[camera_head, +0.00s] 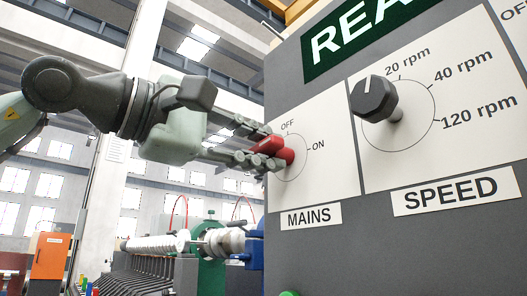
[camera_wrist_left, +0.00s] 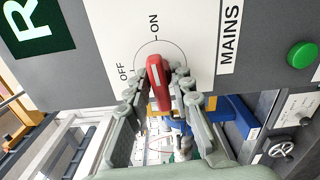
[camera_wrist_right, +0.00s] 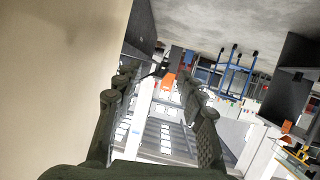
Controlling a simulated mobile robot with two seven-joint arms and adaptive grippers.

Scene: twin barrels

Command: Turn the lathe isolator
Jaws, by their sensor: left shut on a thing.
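The red MAINS knob (camera_head: 285,151) sits on a white plate (camera_head: 318,180) marked OFF at the top and ON at the right. My left gripper (camera_head: 262,147) reaches it from the left, with its fingers shut around it. In the left wrist view the red knob (camera_wrist_left: 158,82) lies between the two fingers, with a pale stripe on its face. I cannot tell exactly which mark it points at. My right gripper (camera_wrist_right: 157,85) shows only in its own wrist view, with its fingers apart and nothing between them.
A dark SPEED knob (camera_head: 374,98) is on the same grey panel, right of the red knob. A green button (camera_wrist_left: 302,55) is below the MAINS label. Machinery (camera_head: 160,245) stands behind my left arm. A beige surface (camera_wrist_right: 60,75) is close on the right wrist view's left.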

